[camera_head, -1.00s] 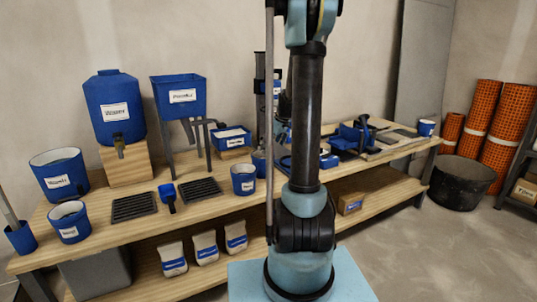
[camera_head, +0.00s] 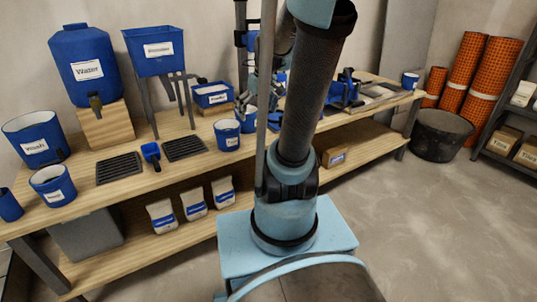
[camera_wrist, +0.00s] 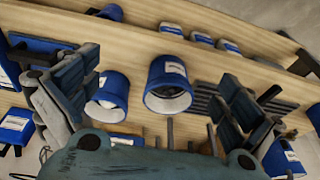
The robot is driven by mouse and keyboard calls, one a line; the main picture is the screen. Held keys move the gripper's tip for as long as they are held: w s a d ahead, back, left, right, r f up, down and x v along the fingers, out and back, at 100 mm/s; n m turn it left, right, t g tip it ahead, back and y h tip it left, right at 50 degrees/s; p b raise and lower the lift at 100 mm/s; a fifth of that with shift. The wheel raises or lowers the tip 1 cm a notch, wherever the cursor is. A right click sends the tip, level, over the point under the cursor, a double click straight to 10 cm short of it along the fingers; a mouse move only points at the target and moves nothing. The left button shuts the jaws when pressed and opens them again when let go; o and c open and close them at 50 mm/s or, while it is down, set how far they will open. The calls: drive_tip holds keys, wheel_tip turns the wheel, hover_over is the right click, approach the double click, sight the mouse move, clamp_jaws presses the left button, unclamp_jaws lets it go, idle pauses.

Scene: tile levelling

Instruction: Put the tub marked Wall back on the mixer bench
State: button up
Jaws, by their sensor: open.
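The label Wall cannot be read for certain on any tub. A blue tub with a white label (camera_head: 228,135) stands upright on the bench right of the black grates. Another blue tub (camera_head: 53,186) stands at the bench's left end, by the larger wash tub (camera_head: 36,139). My gripper (camera_head: 259,104) is over the bench, partly hidden by my arm. In the wrist view my gripper (camera_wrist: 160,76) is open and empty. Two blue tubs, one nearer the middle (camera_wrist: 169,84) and one to its left (camera_wrist: 108,94), show between the spread fingers, apart from them.
The mixer bench (camera_head: 185,128) also holds a water tank (camera_head: 85,62), a hopper on legs (camera_head: 155,48) and two grates (camera_head: 120,168). Bags (camera_head: 194,200) stand on the lower shelf. A black bin (camera_head: 441,134) and orange rolls (camera_head: 490,75) are at right. The right floor is clear.

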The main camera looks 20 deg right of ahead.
drive_tip(key=s+f+m, duration=0.2)
drive_tip(key=s+f, duration=0.1)
drive_tip(key=s, duration=0.6)
drive_tip(key=s+f+m+h, duration=0.1)
drive_tip(key=s+f, duration=0.3)
drive_tip(key=s, duration=0.5)
drive_tip(key=shift+f+m, duration=0.15)
drive_tip(key=shift+m, duration=0.25)
